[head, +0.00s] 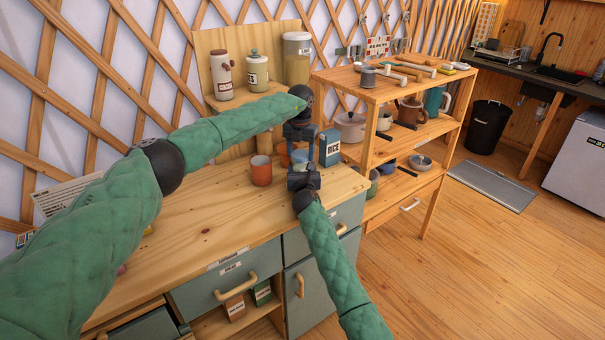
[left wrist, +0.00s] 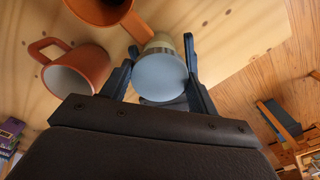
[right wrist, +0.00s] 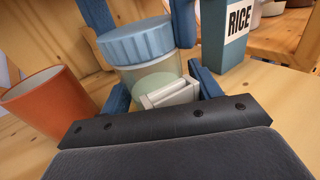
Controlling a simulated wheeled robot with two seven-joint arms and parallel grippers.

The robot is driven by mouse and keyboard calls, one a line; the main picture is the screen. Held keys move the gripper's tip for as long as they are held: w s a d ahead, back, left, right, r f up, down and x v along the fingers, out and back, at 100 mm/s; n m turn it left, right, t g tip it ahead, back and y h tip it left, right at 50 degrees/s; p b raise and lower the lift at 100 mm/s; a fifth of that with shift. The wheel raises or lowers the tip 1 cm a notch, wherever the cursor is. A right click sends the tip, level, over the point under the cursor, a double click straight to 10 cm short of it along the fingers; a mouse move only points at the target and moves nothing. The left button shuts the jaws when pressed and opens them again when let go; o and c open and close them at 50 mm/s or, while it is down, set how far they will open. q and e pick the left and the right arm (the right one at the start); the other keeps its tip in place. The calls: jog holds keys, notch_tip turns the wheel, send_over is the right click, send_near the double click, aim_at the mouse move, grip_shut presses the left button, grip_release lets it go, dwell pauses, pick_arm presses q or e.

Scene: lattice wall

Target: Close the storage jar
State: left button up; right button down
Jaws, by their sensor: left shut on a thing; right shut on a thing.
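The storage jar (right wrist: 150,76) stands upright on the wooden counter, with a clear body and pale contents. Its light blue ribbed lid (right wrist: 137,42) sits on the jar's mouth; I cannot tell whether it is fully tightened. In the left wrist view the lid (left wrist: 160,80) shows as a round disc between my left fingers. My left gripper (head: 299,140) reaches down from above and is shut on the lid. My right gripper (head: 302,172) comes from the front, low down, and is shut on the jar body. In the head view the grippers largely hide the jar.
An orange mug (head: 261,171) stands close left of the jar, and another orange vessel (left wrist: 98,8) is close behind. A blue rice box (head: 330,147) stands close right. Canisters (head: 256,72) stand on a raised shelf behind.

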pick_arm(q)
jog(key=m, duration=0.3)
jog(key=shift+a+m, duration=0.15)
jog(key=shift+m, duration=0.25)
jog(key=shift+a, duration=0.1)
jog(key=shift+w+a+f, duration=0.1)
jog(key=shift+w+a, duration=0.05)
jog(key=shift+a, duration=0.1)
dwell(0.4)
jog(key=o, duration=1.1)
jog(key=shift+d, duration=0.15)
jog(key=shift+d, duration=0.3)
